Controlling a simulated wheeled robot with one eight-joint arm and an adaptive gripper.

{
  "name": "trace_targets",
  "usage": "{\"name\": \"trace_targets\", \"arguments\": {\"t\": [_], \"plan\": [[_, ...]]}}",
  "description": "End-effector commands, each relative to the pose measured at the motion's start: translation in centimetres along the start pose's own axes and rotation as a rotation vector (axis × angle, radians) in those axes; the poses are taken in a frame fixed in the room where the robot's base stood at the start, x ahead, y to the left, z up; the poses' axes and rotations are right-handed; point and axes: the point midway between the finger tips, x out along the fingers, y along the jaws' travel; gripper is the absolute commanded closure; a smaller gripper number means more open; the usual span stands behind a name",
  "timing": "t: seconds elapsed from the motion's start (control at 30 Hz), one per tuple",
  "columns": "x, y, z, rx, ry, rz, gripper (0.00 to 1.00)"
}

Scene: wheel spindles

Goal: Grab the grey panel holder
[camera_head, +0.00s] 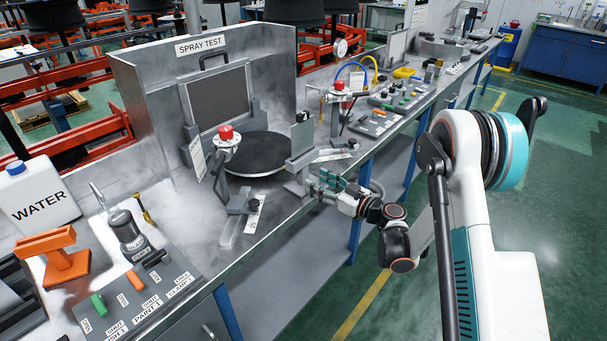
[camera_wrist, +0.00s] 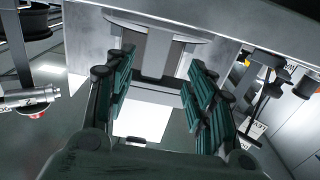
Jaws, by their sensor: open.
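A grey panel holder (camera_head: 302,142), an upright flat plate on a low base, stands at the front edge of the steel bench, right of the round black turntable. My gripper (camera_head: 328,183) is beside the holder's base on its right, at about bench-top height. In the wrist view, my gripper (camera_wrist: 161,62) has its green-padded fingers spread wide. A grey upright part (camera_wrist: 158,48), apparently the holder, shows between the fingertips with gaps on both sides. No contact is visible. The holder's far side is hidden.
The black turntable (camera_head: 252,154) and a red-button post (camera_head: 226,135) stand left of the holder. A control panel (camera_head: 374,122) and a hose stand (camera_head: 338,100) are to its right. Open green floor (camera_head: 545,190) lies right.

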Motion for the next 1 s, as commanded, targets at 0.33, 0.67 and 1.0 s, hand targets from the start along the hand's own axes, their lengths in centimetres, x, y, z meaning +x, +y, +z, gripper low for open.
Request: {"name": "trace_targets", "arguments": {"t": [0.33,0.67,1.0], "plan": [[3.1,0.1,0.1,0.001,0.000,-0.001,0.50],[7.2,0.7,-0.1,0.001,-0.001,0.000,0.50],[7.6,0.7,-0.3,0.001,-0.001,0.000,0.61]]}}
